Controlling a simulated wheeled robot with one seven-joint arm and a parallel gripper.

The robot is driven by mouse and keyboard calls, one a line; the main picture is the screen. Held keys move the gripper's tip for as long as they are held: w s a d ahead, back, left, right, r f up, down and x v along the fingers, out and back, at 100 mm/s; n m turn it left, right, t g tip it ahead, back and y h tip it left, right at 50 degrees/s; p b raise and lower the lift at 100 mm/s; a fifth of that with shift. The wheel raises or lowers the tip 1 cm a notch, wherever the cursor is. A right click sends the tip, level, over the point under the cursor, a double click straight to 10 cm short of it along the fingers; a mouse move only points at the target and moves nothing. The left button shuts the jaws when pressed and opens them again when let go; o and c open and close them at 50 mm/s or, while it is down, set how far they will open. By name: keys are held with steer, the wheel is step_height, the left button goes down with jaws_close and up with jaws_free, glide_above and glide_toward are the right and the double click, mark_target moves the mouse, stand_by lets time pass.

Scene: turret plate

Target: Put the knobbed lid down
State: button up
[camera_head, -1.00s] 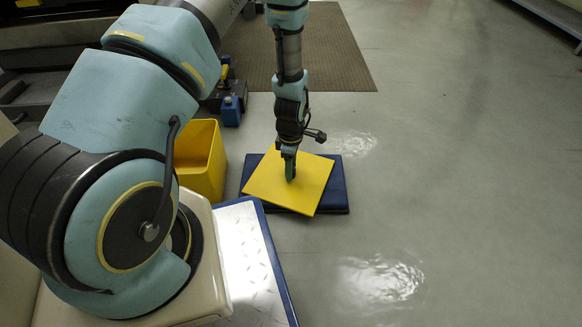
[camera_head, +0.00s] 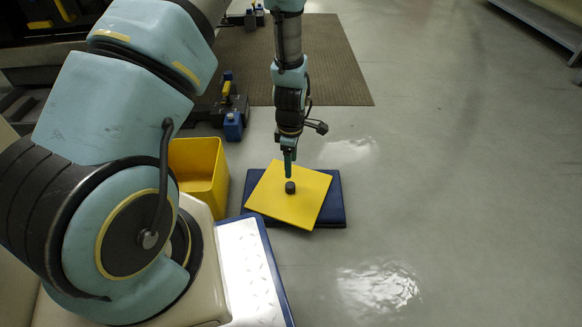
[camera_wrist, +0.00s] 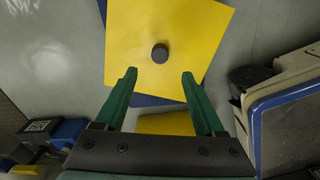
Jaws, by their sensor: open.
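The knobbed lid (camera_head: 312,201) is a flat yellow square plate with a dark round knob (camera_head: 290,187) at its middle. It lies turned at an angle on a dark blue pad or box (camera_head: 335,208), whose edge shows past it on the right. In the wrist view the lid (camera_wrist: 200,40) and its knob (camera_wrist: 160,53) are in plain sight beyond the fingertips. My gripper (camera_head: 289,172) is just above the knob in the head view. In the wrist view my gripper (camera_wrist: 160,75) has its green fingers spread apart with nothing between them.
A yellow open bin (camera_head: 198,170) stands left of the lid. A blue container (camera_head: 233,126) stands behind the bin. A brown mat (camera_head: 300,65) lies farther back. A metal tread plate with a blue edge (camera_head: 250,270) is at the front. The floor on the right is clear.

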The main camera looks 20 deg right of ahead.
steer(key=w+a+r+m, duration=0.2)
steer(key=a+r+m, duration=0.1)
steer(key=a+r, duration=0.55)
steer(key=w+a+r+m, duration=0.1)
steer(key=a+r+m, duration=0.3)
steer(key=r, duration=0.7)
steer(key=s+a+r+m, duration=0.3)
steer(key=a+r, duration=0.1)
steer(key=a, duration=0.2)
steer(key=s+a+r+m+t, duration=0.1)
steer(key=s+a+r+m, duration=0.2)
steer(key=a+r, duration=0.2)
steer(key=shift+s+a+r+t, duration=0.15)
steer(key=shift+s+a+t, duration=0.2)
steer(key=shift+a, duration=0.7)
steer(key=shift+p, duration=0.3)
